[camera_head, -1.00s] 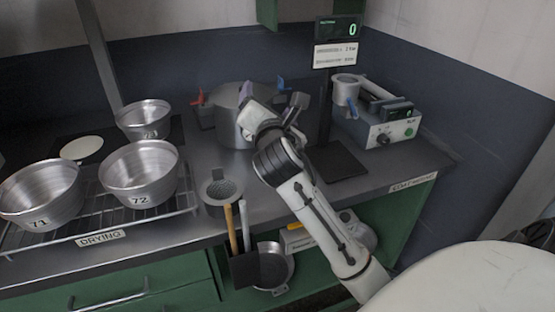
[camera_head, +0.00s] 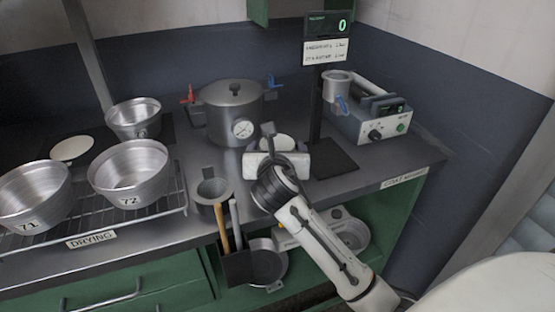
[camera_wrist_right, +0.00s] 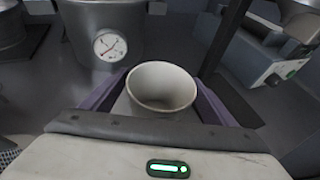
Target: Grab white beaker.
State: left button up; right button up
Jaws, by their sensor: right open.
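The white beaker (camera_wrist_right: 161,86) stands upright and empty in the right wrist view, between the two fingers of my right gripper (camera_wrist_right: 165,95). The purple-grey fingers lie on either side of it, and the jaws are open. In the head view the beaker's pale rim (camera_head: 277,143) shows just behind my right gripper (camera_head: 276,155), on the counter in front of the pressure pot. The gripper hides its lower part. I cannot tell whether a finger touches it. My left gripper is out of view.
The pressure pot (camera_head: 228,110) with a dial stands behind the beaker. A black scale plate (camera_head: 333,158) and its post are close on the right, with a grey boxed device (camera_head: 372,118) beyond. Metal bowls (camera_head: 130,172) sit on the drying rack at left.

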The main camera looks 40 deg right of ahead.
jog(key=shift+x, duration=1)
jog(key=shift+c, duration=0.2)
jog(key=c, duration=1.1)
jog(key=shift+r, duration=0.15)
